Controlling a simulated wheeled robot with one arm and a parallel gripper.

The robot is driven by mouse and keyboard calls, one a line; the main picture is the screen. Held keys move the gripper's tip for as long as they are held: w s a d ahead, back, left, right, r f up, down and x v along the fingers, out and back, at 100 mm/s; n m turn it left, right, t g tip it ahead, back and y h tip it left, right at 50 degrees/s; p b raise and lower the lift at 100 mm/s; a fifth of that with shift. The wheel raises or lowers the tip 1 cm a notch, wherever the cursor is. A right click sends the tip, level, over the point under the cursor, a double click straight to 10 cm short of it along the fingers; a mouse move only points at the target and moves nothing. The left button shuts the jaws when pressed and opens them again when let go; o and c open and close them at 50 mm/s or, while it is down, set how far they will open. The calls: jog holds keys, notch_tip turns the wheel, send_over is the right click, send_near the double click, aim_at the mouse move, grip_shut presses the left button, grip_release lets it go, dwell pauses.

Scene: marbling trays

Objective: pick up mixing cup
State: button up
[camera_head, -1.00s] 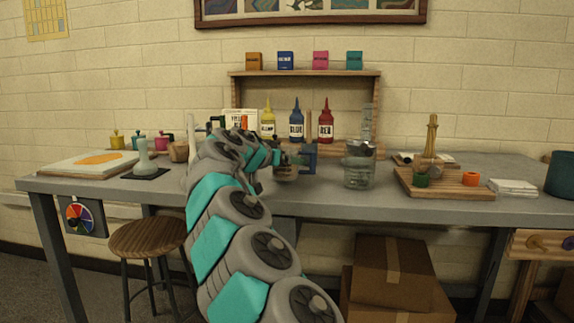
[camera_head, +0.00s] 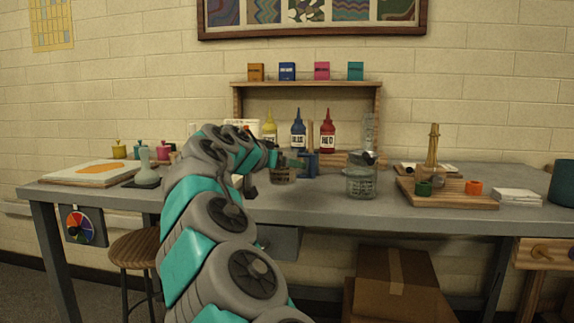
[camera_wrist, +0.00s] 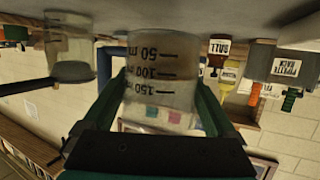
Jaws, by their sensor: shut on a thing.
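The mixing cup is a clear measuring cup with black 50, 100 and 150 marks and brownish contents. It fills the middle of the wrist view (camera_wrist: 160,72), which is upside down. My gripper (camera_wrist: 163,95) is shut on it, with a dark green finger on each side of its wall. In the head view the cup (camera_head: 284,174) stands upright over the grey table, left of the glass jar, partly covered by my gripper (camera_head: 274,161). I cannot tell whether its base touches the table.
The glass jar (camera_head: 361,181) stands close on the right. A blue holder (camera_head: 309,163) and the yellow, blue (camera_head: 298,133) and red (camera_head: 327,134) bottles are behind. A wooden board (camera_head: 452,194) lies farther right. The table front (camera_head: 315,200) is clear.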

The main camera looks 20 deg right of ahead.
jog(key=s+a+r+b, duration=0.1)
jog(key=s+a, duration=0.5)
jog(key=s, duration=0.3)
jog(key=shift+a, duration=0.35)
jog(key=shift+s, duration=0.1)
dwell(0.5)
